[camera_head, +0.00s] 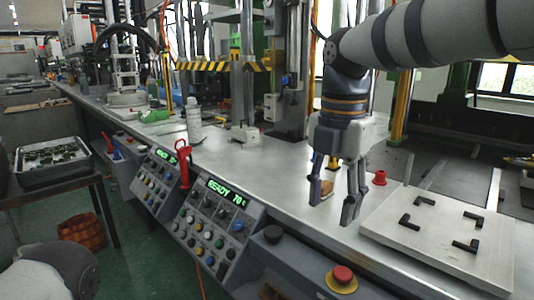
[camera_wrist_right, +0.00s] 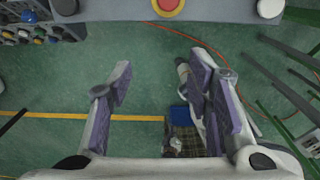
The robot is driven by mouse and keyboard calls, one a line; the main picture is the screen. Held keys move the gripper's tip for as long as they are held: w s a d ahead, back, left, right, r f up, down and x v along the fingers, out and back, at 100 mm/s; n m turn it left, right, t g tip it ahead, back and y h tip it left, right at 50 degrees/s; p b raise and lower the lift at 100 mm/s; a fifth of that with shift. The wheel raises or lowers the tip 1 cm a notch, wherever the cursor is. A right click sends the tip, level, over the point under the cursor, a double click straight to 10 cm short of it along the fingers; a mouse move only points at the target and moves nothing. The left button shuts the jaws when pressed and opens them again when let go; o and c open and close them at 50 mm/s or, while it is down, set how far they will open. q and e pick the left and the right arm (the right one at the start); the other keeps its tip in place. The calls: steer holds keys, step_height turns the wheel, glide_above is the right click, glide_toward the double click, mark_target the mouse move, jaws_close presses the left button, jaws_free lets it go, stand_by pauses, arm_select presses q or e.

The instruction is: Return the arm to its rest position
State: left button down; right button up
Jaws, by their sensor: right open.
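My right gripper (camera_head: 333,203) hangs fingers-down from the right arm, which comes in from the upper right of the head view. In that view it overlaps the bench's front edge. Its fingers are spread apart. In the right wrist view the two purple-padded fingers (camera_wrist_right: 160,82) are wide open, with green floor and nothing held between them. The bench edge with its red button shows at the top of that view. My left gripper is out of view; only a grey part of my body shows at the lower left of the head view.
The metal bench (camera_head: 240,160) runs across the scene. A plate with black brackets (camera_head: 440,238) lies right of the gripper. A red emergency button (camera_head: 342,274) and control panels (camera_head: 215,220) line the front. A tray (camera_head: 50,160) stands on a side table at left. Open floor lies before the bench.

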steer(key=s+f+m+g+y, duration=0.1)
steer(key=s+f+m, duration=0.15)
steer(key=f, duration=0.75)
steer(key=s+f+m, duration=0.1)
steer(key=f+m, duration=0.3)
steer(key=f, duration=0.7)
steer(key=s+d+f+m+g, duration=0.1)
steer(key=s+d+f+m, duration=0.1)
steer(key=s+f+m, duration=0.7)
steer(key=s+d+f+m, duration=0.3)
steer(key=s+f+m, duration=0.1)
steer(key=s+f, duration=0.75)
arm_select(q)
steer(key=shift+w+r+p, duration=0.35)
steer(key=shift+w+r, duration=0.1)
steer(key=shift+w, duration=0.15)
arm_select(e)
steer(key=s+d+r+m, duration=0.1)
steer(key=s+d+m, duration=0.2)
steer(key=s, duration=0.5)
steer(key=s+d+r+m+h, duration=0.1)
steer(key=s+d+m, duration=0.2)
steer(key=s, duration=0.6)
steer(key=shift+s+d+m+g, duration=0.15)
steer(key=shift+d+m+g, duration=0.2)
steer(key=shift+m, duration=0.7)
